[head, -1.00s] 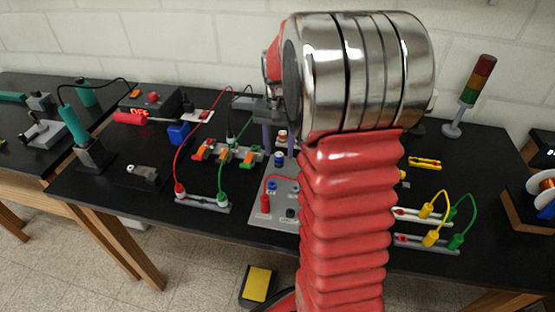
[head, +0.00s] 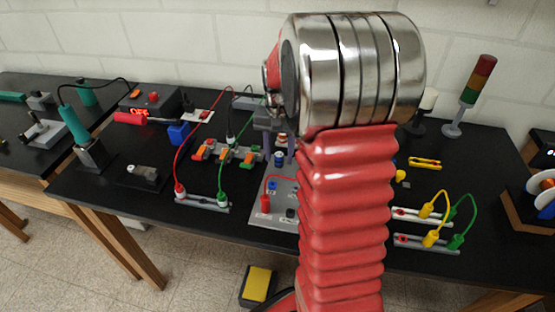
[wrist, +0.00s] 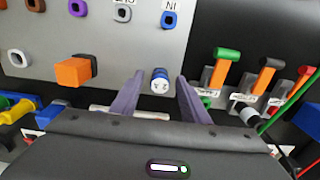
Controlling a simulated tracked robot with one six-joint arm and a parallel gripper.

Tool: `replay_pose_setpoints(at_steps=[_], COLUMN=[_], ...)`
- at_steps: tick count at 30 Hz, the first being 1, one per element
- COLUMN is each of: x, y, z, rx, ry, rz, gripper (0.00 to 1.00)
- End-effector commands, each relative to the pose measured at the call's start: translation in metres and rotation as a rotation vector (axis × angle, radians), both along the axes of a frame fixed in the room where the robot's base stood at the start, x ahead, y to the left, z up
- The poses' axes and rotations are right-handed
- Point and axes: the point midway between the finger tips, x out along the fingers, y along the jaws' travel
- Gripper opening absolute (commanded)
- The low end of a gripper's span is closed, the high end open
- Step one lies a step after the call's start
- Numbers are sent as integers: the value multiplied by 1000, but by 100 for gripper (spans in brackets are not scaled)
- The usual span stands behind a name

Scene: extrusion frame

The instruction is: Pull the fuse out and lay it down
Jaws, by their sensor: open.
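A small blue and white cylinder (wrist: 160,81), which looks like the fuse, stands on a grey panel (wrist: 140,45) in the wrist view. My gripper (wrist: 157,82) is open, with one finger on each side of the cylinder and a visible gap to both. In the head view the cylinder (head: 279,159) shows between the fingertips of my gripper (head: 278,153). The lower end of the cylinder and its seat are hidden from the wrist camera.
An orange block (wrist: 75,71) sits left of the fingers, and several ringed sockets line the panel. Orange and green levers (wrist: 226,55) stand to the right. In the head view a red cable (head: 205,135) and a green cable (head: 230,140) arch close by on the left.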

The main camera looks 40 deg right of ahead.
Motion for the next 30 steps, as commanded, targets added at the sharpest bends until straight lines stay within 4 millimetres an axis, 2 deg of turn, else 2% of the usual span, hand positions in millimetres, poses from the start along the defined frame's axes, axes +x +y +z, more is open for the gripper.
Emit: replay_pose_setpoints(at_steps=[11, 27, 30], x=[0, 0, 0], y=[0, 0, 0], z=[0, 0, 0], rx=[0, 0, 0], ry=[0, 0, 0], rz=[0, 0, 0], gripper=[41, 3, 0])
